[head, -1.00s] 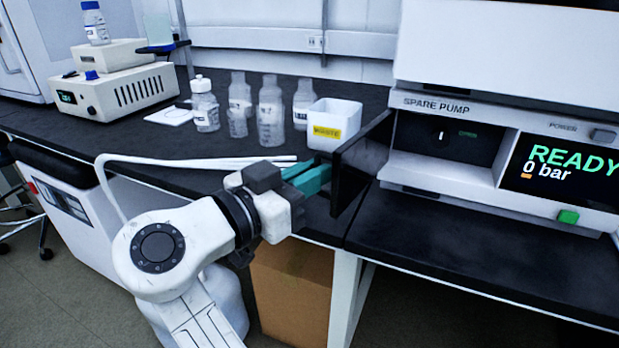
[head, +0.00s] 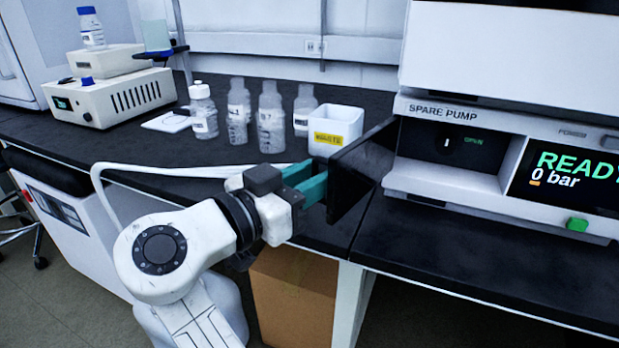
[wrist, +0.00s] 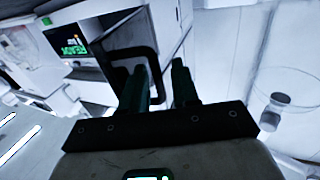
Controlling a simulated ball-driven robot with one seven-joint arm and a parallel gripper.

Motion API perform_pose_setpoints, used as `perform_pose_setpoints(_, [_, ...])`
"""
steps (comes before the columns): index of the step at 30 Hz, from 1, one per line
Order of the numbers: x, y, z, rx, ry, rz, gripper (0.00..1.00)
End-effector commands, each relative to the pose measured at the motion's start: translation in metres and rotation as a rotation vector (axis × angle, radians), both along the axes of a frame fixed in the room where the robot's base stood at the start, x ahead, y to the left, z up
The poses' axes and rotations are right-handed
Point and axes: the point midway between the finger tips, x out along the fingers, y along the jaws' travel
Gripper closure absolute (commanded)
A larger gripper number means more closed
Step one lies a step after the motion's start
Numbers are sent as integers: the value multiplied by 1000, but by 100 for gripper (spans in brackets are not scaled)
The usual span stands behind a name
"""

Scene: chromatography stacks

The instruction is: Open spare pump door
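The spare pump (head: 440,180) stands on the bench at the right, with "READY" and "0 bar" on its screen and a green "OPEN" by the knob in its recess. Its dark door (head: 362,170) stands swung out on the left side of that recess. My gripper (head: 314,180) is at the door's outer left edge, its teal fingers spread. In the wrist view, my gripper (wrist: 160,68) has a clear gap between its fingers. A dark loop-shaped edge (wrist: 152,48) passes beyond and partly between them. I cannot tell whether a finger touches the door.
A white waste bin (head: 335,125) stands close behind the door. Several clear bottles (head: 270,120) stand left of it, near a beige instrument (head: 120,95). The black bench top (head: 480,250) before the pump is clear. A cardboard box (head: 293,300) is below the bench.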

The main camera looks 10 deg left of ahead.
Motion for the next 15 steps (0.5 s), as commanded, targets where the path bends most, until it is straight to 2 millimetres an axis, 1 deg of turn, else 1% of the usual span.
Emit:
perform_pose_setpoints(10, [-4, 4, 1, 0, -2, 2, 64])
perform_pose_setpoints(13, [-11, 11, 2, -1, -3, 4, 64])
perform_pose_setpoints(15, [-20, 17, 2, -1, -3, 4, 64])
